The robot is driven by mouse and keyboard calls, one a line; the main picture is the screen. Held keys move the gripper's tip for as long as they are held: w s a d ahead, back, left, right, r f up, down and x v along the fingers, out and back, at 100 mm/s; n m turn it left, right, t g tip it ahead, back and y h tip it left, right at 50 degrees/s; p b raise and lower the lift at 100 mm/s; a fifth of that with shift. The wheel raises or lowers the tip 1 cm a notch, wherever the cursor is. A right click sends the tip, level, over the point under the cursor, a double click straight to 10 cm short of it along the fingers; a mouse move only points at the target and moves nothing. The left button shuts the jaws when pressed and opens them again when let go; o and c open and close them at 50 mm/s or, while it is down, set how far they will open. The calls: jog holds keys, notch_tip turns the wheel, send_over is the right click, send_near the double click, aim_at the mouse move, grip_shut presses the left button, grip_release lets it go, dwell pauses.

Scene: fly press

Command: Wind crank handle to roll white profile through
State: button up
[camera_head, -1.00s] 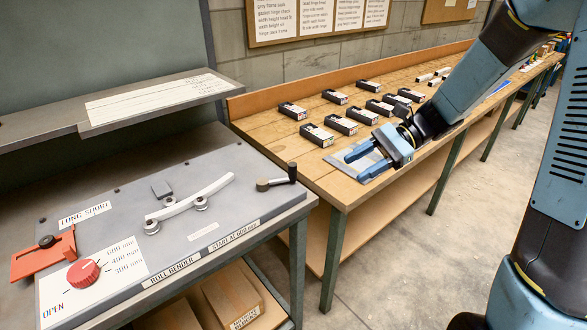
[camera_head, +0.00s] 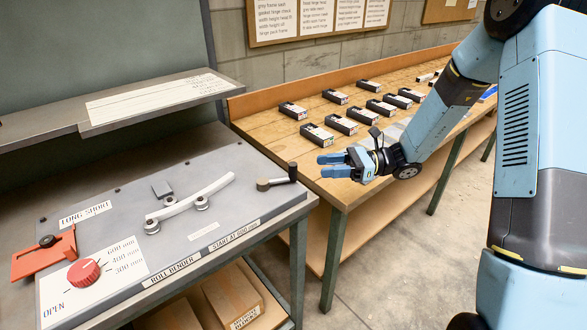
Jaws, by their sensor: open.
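The white profile (camera_head: 205,192) is a curved strip lying across the grey rollers (camera_head: 152,226) of the roll bender (camera_head: 130,170). The crank handle (camera_head: 278,179) is at the right end of the bender's top, with a brass-coloured hub at its left and a dark upright grip at its right. My gripper (camera_head: 328,165) is open and empty, its blue fingers pointing left. In the picture it is just right of the crank grip and appears apart from it, over the near end of the wooden bench.
A red dial (camera_head: 83,272) and a red lever piece (camera_head: 43,256) sit at the bender's left. A grey shelf (camera_head: 40,125) stands behind it. Several black boxes (camera_head: 316,133) lie on the wooden bench (camera_head: 262,122). Cardboard boxes (camera_head: 232,295) lie below the bender.

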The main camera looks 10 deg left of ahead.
aim_at(293, 168)
jog(key=x, duration=0.9)
jog(key=shift+s+a, duration=0.15)
jog(key=shift+a, duration=0.25)
grip_shut()
